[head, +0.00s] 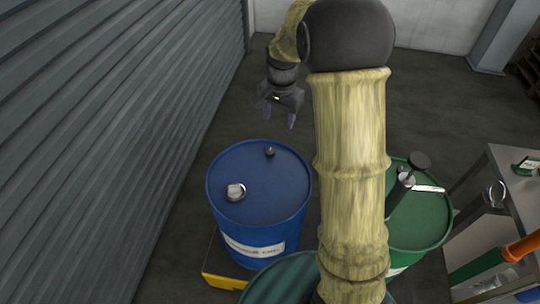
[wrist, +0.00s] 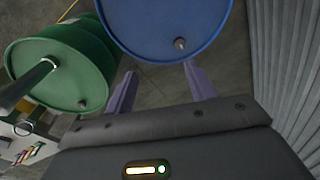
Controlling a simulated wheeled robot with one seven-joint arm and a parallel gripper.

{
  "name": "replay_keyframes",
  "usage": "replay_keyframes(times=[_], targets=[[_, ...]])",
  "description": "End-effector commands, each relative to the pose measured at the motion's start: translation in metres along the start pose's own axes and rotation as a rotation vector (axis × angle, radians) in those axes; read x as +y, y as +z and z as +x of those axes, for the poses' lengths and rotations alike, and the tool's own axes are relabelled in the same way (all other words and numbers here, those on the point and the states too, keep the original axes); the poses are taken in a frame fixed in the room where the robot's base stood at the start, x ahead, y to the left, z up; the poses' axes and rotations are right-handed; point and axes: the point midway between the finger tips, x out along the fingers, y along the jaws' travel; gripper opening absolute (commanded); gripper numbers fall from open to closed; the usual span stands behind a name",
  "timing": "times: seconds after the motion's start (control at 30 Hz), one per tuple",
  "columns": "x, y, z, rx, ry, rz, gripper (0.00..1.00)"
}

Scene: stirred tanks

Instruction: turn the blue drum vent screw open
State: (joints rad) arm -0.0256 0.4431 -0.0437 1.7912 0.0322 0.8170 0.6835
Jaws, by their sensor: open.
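The blue drum (head: 262,185) stands upright left of centre in the head view, and part of its top shows in the wrist view (wrist: 160,22). Its vent screw (head: 270,151) is a small dark knob near the far rim; it also shows in the wrist view (wrist: 180,43), close to the drum's edge. A larger silver cap (head: 235,191) sits on the near left of the lid. My gripper (head: 280,114) is open and empty, beyond the drum's far rim and apart from the screw. In the wrist view its two purple fingers (wrist: 160,78) point toward the blue drum.
A green drum (head: 422,215) with a pump-like fitting (head: 405,183) stands to the right, partly behind my arm. Another dark green drum (head: 280,282) is at the front. A ribbed wall (head: 110,120) bounds the left. A workbench (head: 515,180) is at right. Floor beyond the drums is clear.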

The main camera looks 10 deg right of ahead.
Motion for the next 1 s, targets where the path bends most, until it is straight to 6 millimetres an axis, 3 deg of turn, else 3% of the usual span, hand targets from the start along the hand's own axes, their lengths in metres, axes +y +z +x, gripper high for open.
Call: replay_keyframes(times=[0.03,0.37,1.0], targets=[[-0.010,-0.011,0.020,-0.008,0.008,0.054,0.55],[-0.057,-0.060,0.076,-0.047,0.065,0.393,0.55],[-0.063,-0.066,0.089,-0.052,0.079,0.461,0.55]])
